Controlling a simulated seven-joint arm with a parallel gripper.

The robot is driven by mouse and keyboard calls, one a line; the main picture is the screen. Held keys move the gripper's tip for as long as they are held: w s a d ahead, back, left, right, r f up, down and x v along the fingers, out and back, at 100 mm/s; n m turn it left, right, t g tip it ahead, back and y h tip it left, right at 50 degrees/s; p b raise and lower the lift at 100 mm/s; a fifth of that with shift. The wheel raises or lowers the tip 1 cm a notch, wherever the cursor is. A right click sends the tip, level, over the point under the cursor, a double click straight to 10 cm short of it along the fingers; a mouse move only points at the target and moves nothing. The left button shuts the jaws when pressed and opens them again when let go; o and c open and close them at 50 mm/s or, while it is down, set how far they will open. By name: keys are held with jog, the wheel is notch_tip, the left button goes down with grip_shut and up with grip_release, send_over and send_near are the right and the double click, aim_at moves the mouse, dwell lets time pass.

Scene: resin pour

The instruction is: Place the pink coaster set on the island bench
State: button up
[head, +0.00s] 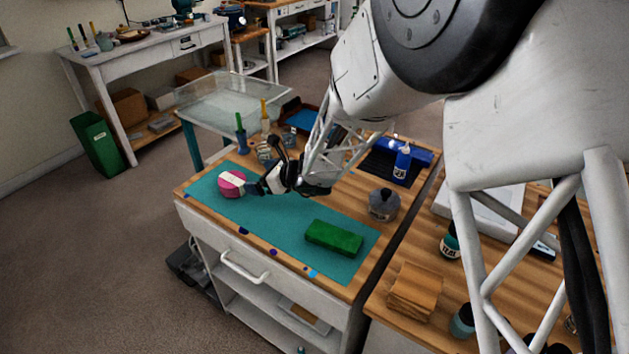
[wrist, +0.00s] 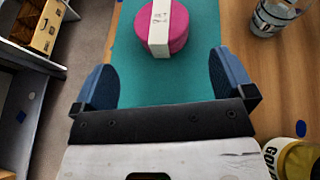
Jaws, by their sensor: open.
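The pink coaster set (head: 230,186) is a round pink stack with a pale band around it. It lies on the teal mat (head: 285,222) on the wooden-topped bench, near the mat's left end. In the wrist view the pink coaster set (wrist: 180,30) lies ahead of my gripper, between the lines of its two fingers. My gripper (wrist: 160,80) is open and empty, with blue finger pads apart. In the head view my gripper (head: 264,186) is low over the mat, just right of the coaster set. I cannot tell which surface is the island bench.
A green block (head: 334,238) lies on the mat's right part. A grey lidded pot (head: 383,204) and a blue bottle (head: 402,162) stand to the right. A green-handled tool in a blue cup (head: 241,140) stands behind. A white side bench (head: 150,52) is at the back left.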

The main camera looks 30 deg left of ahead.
dwell(0.3)
jog(key=w+d+r+n+h, duration=0.1)
jog(key=d+r+n, duration=0.3)
jog(key=d, duration=0.7)
jog(key=d+r+n+h, duration=0.1)
jog(key=d+r+n, duration=0.1)
jog(key=d+r, duration=0.65)
jog(key=w+d+r+n+h, duration=0.1)
jog(key=d+r+n+h, duration=0.15)
jog(key=d, duration=1.05)
jog(key=s+d+r+n+t+h, duration=0.1)
jog(key=s+d, duration=0.5)
jog(key=d, duration=0.7)
jog(key=s+d+r+n+t+h, duration=0.2)
jog(key=s+d+n+h, duration=0.2)
jog(key=d, duration=0.9)
jog(key=s+d+r+n+t+h, duration=0.1)
jog(key=s+d+h, duration=0.3)
jog(key=s+d, duration=0.4)
jog(key=d+n, duration=0.1)
jog(key=d, duration=0.4)
jog(key=shift+d+r+t, duration=0.25)
jog(key=shift+r+t, duration=0.05)
